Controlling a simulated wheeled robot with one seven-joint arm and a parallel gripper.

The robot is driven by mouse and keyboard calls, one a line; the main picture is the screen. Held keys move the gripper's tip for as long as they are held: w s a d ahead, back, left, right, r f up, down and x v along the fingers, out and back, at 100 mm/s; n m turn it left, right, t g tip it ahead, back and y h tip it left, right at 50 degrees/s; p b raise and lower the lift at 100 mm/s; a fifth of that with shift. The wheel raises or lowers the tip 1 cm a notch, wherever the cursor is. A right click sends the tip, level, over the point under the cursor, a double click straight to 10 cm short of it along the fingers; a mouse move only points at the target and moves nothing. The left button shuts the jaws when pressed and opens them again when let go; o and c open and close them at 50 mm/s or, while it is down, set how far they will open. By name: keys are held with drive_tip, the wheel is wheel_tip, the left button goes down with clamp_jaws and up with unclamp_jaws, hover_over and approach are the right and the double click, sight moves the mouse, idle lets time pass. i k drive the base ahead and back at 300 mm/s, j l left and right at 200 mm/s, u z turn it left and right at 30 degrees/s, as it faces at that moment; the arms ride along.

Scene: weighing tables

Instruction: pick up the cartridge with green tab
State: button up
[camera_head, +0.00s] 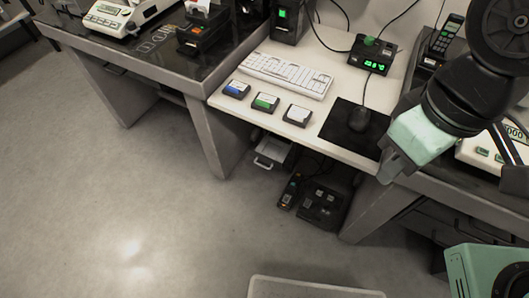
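Three small dark cartridges lie in a row on the white middle table (335,143), in front of the keyboard. The cartridge with green tab (265,102) is the middle one. The cartridge with a blue tab (237,89) lies to its left, and one with a white or grey top (298,115) to its right. All three lie flat and apart. My arm comes in from the upper right, and its pale green part (414,140) hangs over the table's right end, well right of the cartridges. I cannot make out gripper fingers, and nothing held shows.
A white keyboard (287,75) lies behind the cartridges. A pale-rimmed tray (308,288) is at the bottom. The floor at left is clear.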

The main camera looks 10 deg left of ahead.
sight(266, 104)
drive_tip(key=j+z, duration=0.25)
drive_tip(key=z, duration=0.15)
drive_tip(key=i+j+z, duration=0.1)
drive_tip(key=j+z, duration=0.2)
drive_tip(key=z, duration=0.15)
drive_tip(key=j+z, duration=0.2)
drive_tip(key=j, duration=0.85)
drive_tip(key=k+j+z, duration=0.15)
drive_tip(key=j, duration=0.9)
